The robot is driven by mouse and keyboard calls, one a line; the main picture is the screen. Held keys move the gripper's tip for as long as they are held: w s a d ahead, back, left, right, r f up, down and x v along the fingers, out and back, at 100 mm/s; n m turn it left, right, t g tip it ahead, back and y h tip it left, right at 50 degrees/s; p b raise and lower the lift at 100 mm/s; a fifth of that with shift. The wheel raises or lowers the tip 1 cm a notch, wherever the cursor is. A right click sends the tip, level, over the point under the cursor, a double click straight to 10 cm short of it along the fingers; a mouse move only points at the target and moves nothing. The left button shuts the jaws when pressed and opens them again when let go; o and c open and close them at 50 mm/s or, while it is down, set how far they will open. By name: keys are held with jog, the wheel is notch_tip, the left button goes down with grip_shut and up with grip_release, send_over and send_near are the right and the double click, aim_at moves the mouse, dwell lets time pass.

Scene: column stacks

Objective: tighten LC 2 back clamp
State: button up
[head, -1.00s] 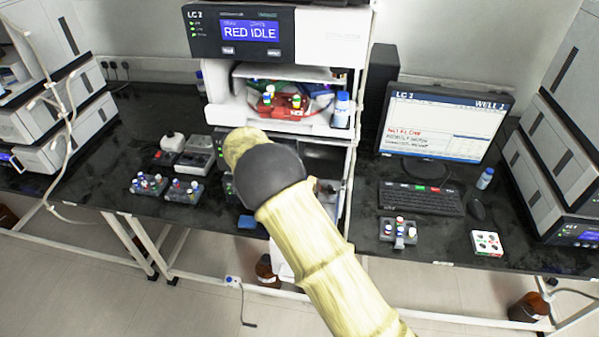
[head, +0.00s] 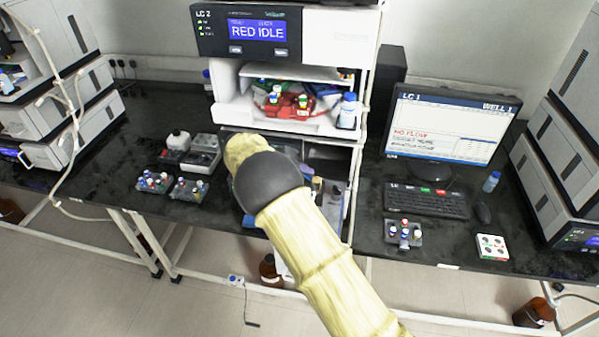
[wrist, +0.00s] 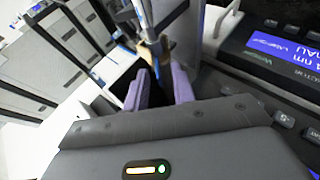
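The LC 2 unit (head: 285,32) stands at the back centre in the head view, its screen reading RED IDLE. My arm crosses in front of its lower part, and my gripper is hidden there behind my own arm. In the wrist view my gripper (wrist: 160,84) shows two purple fingers set apart. A small tan part (wrist: 151,50) lies between or just beyond the fingertips; I cannot tell whether they touch it. Thin upright rods (wrist: 129,30) with blue marks stand just beyond. I cannot make out the back clamp for certain in either view.
A red tray (head: 290,106) with capped bottles sits on the unit's shelf. Racks of coloured vials (head: 188,190) stand left on the black bench. A monitor (head: 447,128), keyboard (head: 427,200) and white block (head: 491,247) are at right. A lit screen panel (wrist: 275,46) is close at right in the wrist view.

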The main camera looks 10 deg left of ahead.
jog(key=b+v, duration=0.2)
jog(key=v, duration=1.5)
jog(key=shift+a+b, duration=0.15)
jog(key=shift+b, duration=0.15)
jog(key=shift+s+r, duration=0.1)
jog(key=w+d+f+g+y, duration=0.1)
jog(key=d+f+g+y, duration=0.1)
jog(key=d, duration=0.9)
jog(key=w+d+f+g+y, duration=0.1)
jog(key=d+y, duration=0.1)
jog(key=d, duration=0.9)
jog(key=s+d+f+y, duration=0.2)
jog(key=s+d, duration=0.6)
jog(key=s, duration=0.3)
jog(key=s+d+f+m+t+y, duration=0.1)
jog(key=s+d+f+y, duration=0.1)
jog(key=s+d, duration=0.5)
jog(key=s+f, duration=0.1)
jog(key=s, duration=0.3)
jog(key=shift+s+d+m+y, duration=0.25)
jog(key=shift+d+m+y, duration=0.05)
jog(key=shift+d+y, duration=0.1)
